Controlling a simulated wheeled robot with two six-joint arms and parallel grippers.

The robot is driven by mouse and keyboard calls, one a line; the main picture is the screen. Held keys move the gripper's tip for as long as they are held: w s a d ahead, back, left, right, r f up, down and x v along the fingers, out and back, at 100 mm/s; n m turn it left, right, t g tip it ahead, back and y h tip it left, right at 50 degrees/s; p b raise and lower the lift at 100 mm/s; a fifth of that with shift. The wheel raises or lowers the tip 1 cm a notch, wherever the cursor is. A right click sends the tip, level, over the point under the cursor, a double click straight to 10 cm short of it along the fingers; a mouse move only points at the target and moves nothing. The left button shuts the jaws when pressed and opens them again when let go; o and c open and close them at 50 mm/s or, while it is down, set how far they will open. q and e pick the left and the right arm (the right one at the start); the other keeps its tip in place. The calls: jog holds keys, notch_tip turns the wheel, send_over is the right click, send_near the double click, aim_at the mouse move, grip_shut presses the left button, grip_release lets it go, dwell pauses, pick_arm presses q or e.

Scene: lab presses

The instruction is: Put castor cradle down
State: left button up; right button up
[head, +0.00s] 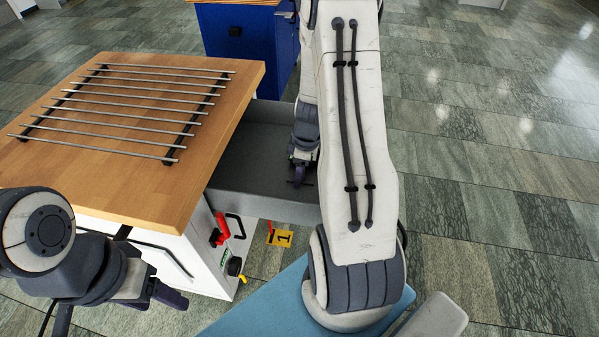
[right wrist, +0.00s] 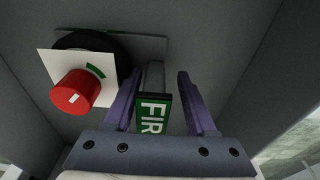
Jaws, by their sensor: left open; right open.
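I cannot tell for sure which thing is the castor cradle. My right gripper (head: 299,178) is down inside a grey tray (head: 262,208) beside the wooden bench. In the right wrist view its purple fingers (right wrist: 156,90) are spread. A green label (right wrist: 153,113) reading "FIR" lies between them, with a grey bar behind it; I cannot tell whether either finger touches it. A red knob (right wrist: 75,92) on a white plate (right wrist: 52,62) sits left of the fingers, with a black ring behind it. My left gripper (head: 155,296) is open and empty, low in front of the white cabinet.
A wooden bench top (head: 215,105) carries a rack of metal rods (head: 120,110). Below it, the white cabinet (head: 190,255) has a red handle (head: 222,226), a black knob (head: 234,266) and a yellow tag (head: 280,238). A blue cabinet (head: 240,45) stands behind. The right floor is clear.

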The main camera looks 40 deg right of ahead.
notch_tip(320, 180, up, 12)
jog(key=s+p, duration=0.1)
jog(key=p, duration=0.2)
jog(key=s+a+r, duration=0.1)
jog(key=a+r, duration=0.2)
jog(key=a, duration=0.6)
jog(key=s+a+r, duration=0.1)
jog(key=a+r, duration=0.2)
jog(key=a, duration=0.6)
jog(key=s+a+r+m+g, duration=0.1)
jog(key=s+a+r, duration=0.2)
jog(key=s+a, duration=0.9)
jog(key=s, duration=0.2)
jog(key=shift+s, duration=0.3)
